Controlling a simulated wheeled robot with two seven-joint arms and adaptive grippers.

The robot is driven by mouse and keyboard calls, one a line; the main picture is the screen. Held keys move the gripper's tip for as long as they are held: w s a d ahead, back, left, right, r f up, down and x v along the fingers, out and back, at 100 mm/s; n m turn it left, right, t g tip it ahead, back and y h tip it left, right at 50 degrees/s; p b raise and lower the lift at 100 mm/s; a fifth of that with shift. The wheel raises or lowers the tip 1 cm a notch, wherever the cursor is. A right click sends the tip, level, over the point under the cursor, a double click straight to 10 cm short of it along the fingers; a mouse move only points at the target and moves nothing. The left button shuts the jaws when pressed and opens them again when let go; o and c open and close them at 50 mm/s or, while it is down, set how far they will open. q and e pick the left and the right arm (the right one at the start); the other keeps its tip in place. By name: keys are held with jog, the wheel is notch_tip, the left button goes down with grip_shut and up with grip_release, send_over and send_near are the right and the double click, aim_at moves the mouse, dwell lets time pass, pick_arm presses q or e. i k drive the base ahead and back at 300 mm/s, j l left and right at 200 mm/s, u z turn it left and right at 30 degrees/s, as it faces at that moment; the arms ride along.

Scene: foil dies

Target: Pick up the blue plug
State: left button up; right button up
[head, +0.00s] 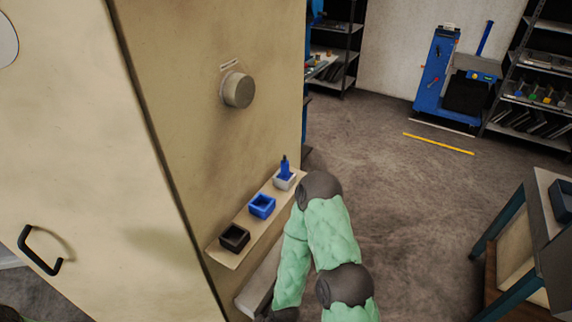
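The blue plug (285,168) stands upright in the pale grey square holder (285,182) at the far end of a small ledge (226,257). The ledge sticks out from the side of a beige cabinet. The plug's upper part is narrow and its lower end is hidden in the holder. A bent, green-covered arm of mine rises from the bottom edge, just right of the ledge. Its dark upper joint is close to the grey holder in the picture; I cannot tell the real gap. Neither of my grippers is visible.
A blue holder (262,206) and a black holder (234,238) stand on the same ledge. A round knob (237,90) juts from the cabinet (185,60) above. A table (545,205) stands at right. The floor (400,190) between is open.

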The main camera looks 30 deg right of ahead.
aim_at(285, 174)
jog(key=l+u, duration=0.2)
jog(key=l, duration=0.2)
jog(key=l+u, duration=0.25)
jog(key=l, duration=0.2)
jog(key=l+u, duration=0.2)
jog(key=l, duration=0.2)
jog(key=k+l+u, duration=0.2)
jog(key=l, duration=0.2)
jog(key=l+u, duration=0.25)
jog(key=l, duration=0.2)
jog(key=k+l+u, duration=0.2)
jog(key=l, duration=0.15)
